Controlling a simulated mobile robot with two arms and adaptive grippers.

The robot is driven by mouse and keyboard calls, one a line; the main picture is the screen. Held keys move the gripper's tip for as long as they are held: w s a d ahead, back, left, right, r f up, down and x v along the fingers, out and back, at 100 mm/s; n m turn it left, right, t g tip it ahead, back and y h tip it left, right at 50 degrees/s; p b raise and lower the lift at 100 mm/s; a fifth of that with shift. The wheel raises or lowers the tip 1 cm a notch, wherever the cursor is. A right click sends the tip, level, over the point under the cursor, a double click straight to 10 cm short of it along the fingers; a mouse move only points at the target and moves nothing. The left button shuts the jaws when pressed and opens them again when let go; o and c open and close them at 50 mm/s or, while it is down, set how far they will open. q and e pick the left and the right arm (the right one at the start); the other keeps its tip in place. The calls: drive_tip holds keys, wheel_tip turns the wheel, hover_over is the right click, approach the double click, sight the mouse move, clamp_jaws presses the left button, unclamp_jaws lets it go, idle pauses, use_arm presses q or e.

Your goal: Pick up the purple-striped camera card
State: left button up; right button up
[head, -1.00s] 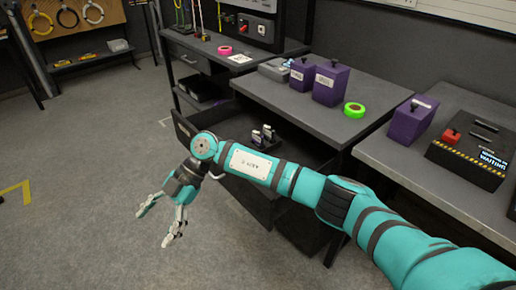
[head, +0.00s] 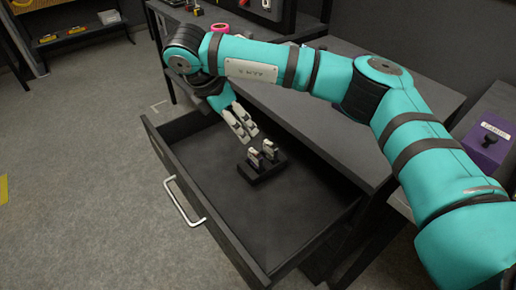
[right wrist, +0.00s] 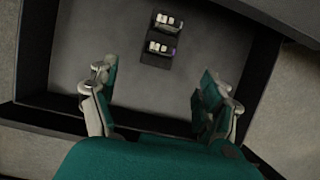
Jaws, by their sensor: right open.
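Camera cards stand in a small black holder (head: 262,174) on the floor of an open drawer. In the head view I see pale card tops, one nearer (head: 254,158) and one farther (head: 269,150); no purple stripe can be made out there. In the right wrist view the holder (right wrist: 156,60) carries two pale-topped rows, and a small purple patch (right wrist: 174,51) shows at the right end of the lower row. My right gripper (head: 244,127) is open and empty above the drawer, behind and left of the holder, apart from the cards. My left gripper is out of view.
The drawer (head: 235,245) has raised walls and a metal handle (head: 183,203) at its front. A grey bench top (head: 340,115) overhangs its back right side. A purple box (head: 487,135) sits at the right. The drawer floor around the holder is clear.

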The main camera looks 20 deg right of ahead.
approach(254, 154)
drive_tip(key=x, duration=0.5)
drive_tip(key=shift+w+d, duration=0.15)
drive_tip(key=shift+d, duration=0.1)
drive_tip(key=x, duration=0.6)
drive_tip(key=shift+a+f+b, duration=0.2)
drive_tip(key=shift+a+b, duration=0.1)
drive_tip(key=shift+b, duration=0.05)
drive_tip(key=shift+d+f, duration=0.1)
drive_tip(key=shift+f, duration=0.1)
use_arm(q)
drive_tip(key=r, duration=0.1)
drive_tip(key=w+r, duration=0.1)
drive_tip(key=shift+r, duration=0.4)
use_arm(e)
drive_tip(key=shift+c, duration=0.4)
drive_tip(key=c, duration=1.2)
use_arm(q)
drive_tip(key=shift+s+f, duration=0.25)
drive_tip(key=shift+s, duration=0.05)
use_arm(e)
drive_tip(key=shift+r, duration=0.2)
